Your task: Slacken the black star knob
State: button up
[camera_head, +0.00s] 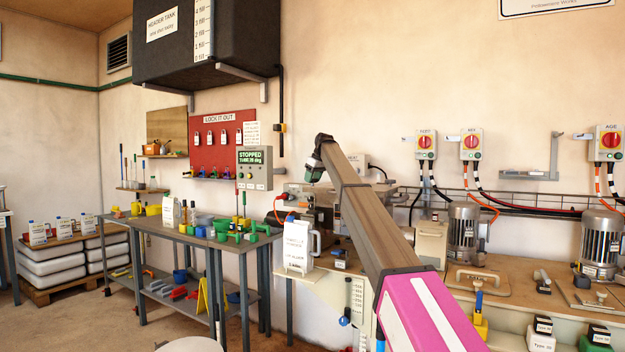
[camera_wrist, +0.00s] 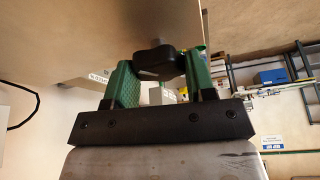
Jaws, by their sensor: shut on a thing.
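The black star knob (camera_wrist: 156,65) is in the wrist view, between the two green fingers of my gripper (camera_wrist: 160,60). The fingers are shut on it from both sides, near their tips. A short grey stem shows beside the knob, against a pale, flat surface. In the head view, the green end of my gripper (camera_head: 314,171) shows small at the far end of my arm, by the grey control box. The knob cannot be made out there; my arm and wrist cover much of that spot.
A grey control box reading STOPPED (camera_head: 254,168) is on the wall left of my gripper. A white jug (camera_head: 296,245) stands in front. A bench with green and yellow tools (camera_head: 239,236) is at left. Motors (camera_head: 463,232) stand at right.

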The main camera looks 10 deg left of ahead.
jog(key=n+g, duration=0.1)
jog(key=n, duration=0.2)
jog(key=n+g, duration=0.1)
jog(key=n, duration=0.2)
jog(key=shift+w+g+y, duration=0.15)
jog(key=shift+g+y, duration=0.15)
jog(key=shift+y, duration=0.1)
jog(key=shift+n, duration=0.3)
jog(key=o, duration=0.9)
jog(key=shift+d+r, duration=0.1)
jog(key=v, duration=1)
jog(key=shift+r, duration=0.3)
